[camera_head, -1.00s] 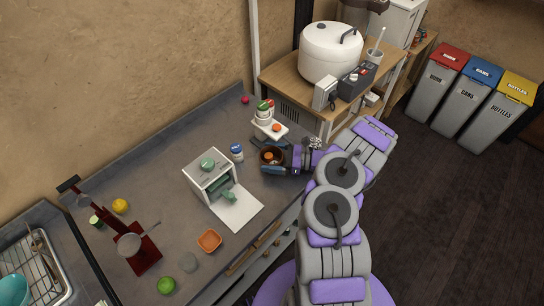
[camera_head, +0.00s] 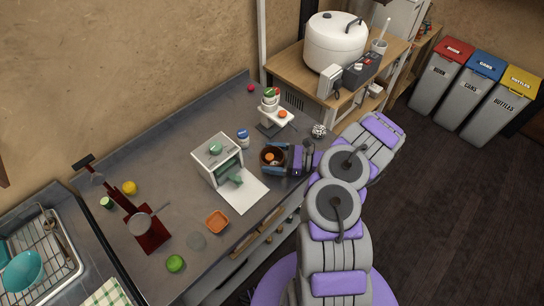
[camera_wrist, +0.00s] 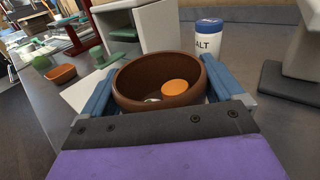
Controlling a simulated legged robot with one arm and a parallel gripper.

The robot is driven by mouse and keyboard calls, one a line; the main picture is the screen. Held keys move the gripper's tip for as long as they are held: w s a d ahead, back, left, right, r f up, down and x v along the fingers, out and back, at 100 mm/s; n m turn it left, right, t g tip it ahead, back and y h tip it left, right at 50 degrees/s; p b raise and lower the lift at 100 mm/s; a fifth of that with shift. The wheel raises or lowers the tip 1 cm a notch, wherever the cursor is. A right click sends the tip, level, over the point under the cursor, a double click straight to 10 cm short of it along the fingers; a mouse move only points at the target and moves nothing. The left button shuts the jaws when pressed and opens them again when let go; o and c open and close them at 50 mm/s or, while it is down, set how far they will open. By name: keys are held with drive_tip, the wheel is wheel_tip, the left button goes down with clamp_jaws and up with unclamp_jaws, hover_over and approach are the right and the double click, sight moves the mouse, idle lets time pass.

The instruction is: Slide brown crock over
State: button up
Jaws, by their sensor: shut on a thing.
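The brown crock (camera_head: 279,152) is a round, open bowl on the grey counter, and it fills the middle of the wrist view (camera_wrist: 128,81). An orange round thing (camera_wrist: 175,87) and a smaller pale thing (camera_wrist: 152,100) lie inside it. My gripper (camera_head: 275,158) has its blue fingers on either side of the crock, shut on it. The gripper also shows in the wrist view (camera_wrist: 165,90). The crock looks upright; its underside is hidden.
A salt shaker (camera_head: 243,138) stands just behind the crock. A white box with an open door (camera_head: 246,195) is to the left, and a scale (camera_head: 275,116) with items is behind. An orange bowl (camera_head: 217,222) sits at the front left. Bare counter lies between the scale and the salt shaker.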

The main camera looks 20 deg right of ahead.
drive_tip(key=o, duration=1.1)
drive_tip(key=shift+f, duration=0.2)
drive_tip(key=shift+o, duration=0.2)
drive_tip(key=shift+d, duration=0.1)
drive_tip(key=shift+d+r, duration=0.1)
drive_tip(key=shift+s+d, duration=0.2)
drive_tip(key=shift+d, duration=0.15)
drive_tip(key=p+v, duration=0.2)
drive_tip(key=v, duration=1.4)
drive_tip(key=shift+s+d+p, duration=0.15)
drive_tip(key=shift+p, duration=0.25)
